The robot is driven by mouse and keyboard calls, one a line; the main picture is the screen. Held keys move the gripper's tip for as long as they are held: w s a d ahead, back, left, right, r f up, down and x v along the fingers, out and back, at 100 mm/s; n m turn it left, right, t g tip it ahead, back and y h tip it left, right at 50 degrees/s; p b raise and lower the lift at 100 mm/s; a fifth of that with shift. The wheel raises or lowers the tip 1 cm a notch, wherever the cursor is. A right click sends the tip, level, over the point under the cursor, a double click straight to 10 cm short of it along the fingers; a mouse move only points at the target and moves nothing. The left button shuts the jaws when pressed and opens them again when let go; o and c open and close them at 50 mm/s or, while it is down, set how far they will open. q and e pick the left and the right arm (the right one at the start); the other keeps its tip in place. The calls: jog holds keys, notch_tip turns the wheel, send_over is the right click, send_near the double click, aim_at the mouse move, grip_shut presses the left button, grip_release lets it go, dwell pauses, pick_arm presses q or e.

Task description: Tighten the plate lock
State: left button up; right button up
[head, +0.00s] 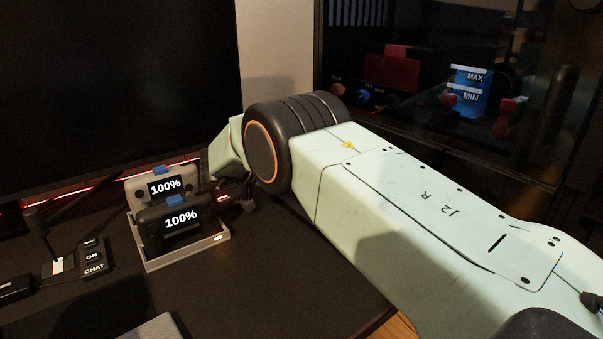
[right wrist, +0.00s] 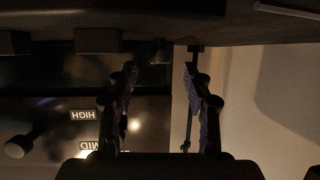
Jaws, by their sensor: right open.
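My right gripper (right wrist: 161,72) is open in the right wrist view, with its two dark fingers apart. A thin dark rod (right wrist: 187,110) shows between the fingers, nearer the right one, with a small dark block at its upper end. I cannot tell whether the rod is part of the plate lock, or whether a finger touches it. Dim light hides the details, and I cannot make out the plate lock for certain. In the head view my right arm covers the right gripper and the place around it. My left gripper is not in view.
In the head view a grey tray (head: 190,252) holds two handheld controllers reading 100%. A switch box marked CHAT (head: 94,262) lies left of it on the dark desk (head: 290,290). A large dark screen (head: 110,90) stands behind. The right wrist view shows a panel labelled HIGH (right wrist: 84,115).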

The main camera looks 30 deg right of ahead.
jog(key=shift+v, duration=2.2)
